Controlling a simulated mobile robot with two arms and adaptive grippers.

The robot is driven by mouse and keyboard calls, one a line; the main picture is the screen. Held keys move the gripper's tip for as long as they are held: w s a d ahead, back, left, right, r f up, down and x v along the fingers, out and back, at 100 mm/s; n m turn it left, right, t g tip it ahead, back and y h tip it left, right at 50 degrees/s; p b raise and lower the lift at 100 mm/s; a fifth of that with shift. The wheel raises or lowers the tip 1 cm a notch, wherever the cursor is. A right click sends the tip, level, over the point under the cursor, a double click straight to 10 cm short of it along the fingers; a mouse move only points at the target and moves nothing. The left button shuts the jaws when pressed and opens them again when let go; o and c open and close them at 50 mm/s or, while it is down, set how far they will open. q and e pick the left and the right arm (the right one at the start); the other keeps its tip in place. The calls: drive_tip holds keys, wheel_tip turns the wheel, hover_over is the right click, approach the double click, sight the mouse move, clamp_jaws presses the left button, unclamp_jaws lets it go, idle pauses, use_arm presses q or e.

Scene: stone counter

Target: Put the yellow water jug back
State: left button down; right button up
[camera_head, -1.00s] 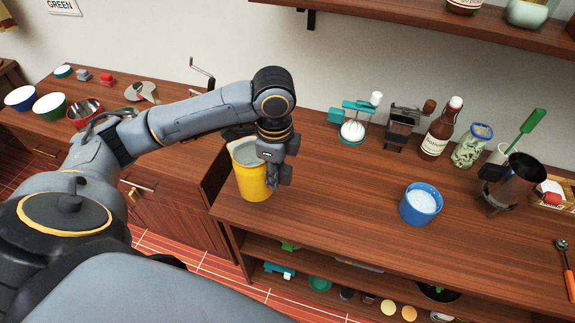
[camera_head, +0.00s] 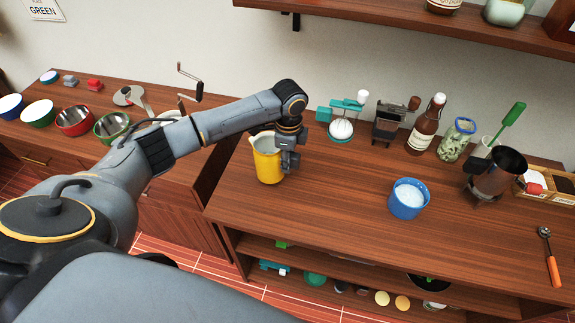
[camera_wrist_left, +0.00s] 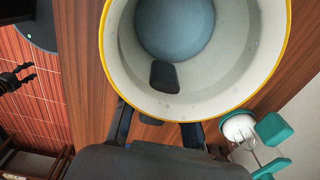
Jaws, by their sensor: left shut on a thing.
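The yellow water jug (camera_head: 267,163) is upright at the left end of the wooden counter in the head view. My left gripper (camera_head: 288,160) is shut on the right side of the jug's wall. In the left wrist view the jug (camera_wrist_left: 272,72) shows from above, with a yellow rim, a pale inside and a blue-grey bottom. One dark fingertip of my left gripper (camera_wrist_left: 164,77) is inside the jug against its wall. Whether the jug's base touches the counter is hard to tell. My right gripper (camera_wrist_left: 18,77) shows at the left edge of the wrist view, its fingers apart.
A blue container of white contents (camera_head: 408,200) stands to the right on the counter. Behind are a teal-handled device (camera_head: 341,125), a dark grinder (camera_head: 392,122), a brown bottle (camera_head: 425,128) and a glass jar (camera_head: 456,142). The counter's middle is clear.

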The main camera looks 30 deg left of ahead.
use_arm(q)
wheel_tip(320, 180, down, 2)
drive_tip(key=shift+f, duration=0.4)
drive_tip(key=shift+f, duration=0.1)
drive_tip(key=c, duration=1.1)
unclamp_jaws()
wheel_tip(320, 180, up, 11)
drive_tip(key=shift+d+r+b, duration=0.15)
drive_tip(key=shift+r+b, duration=0.05)
drive_tip(key=shift+b, duration=0.45)
drive_tip(key=shift+r, duration=0.45)
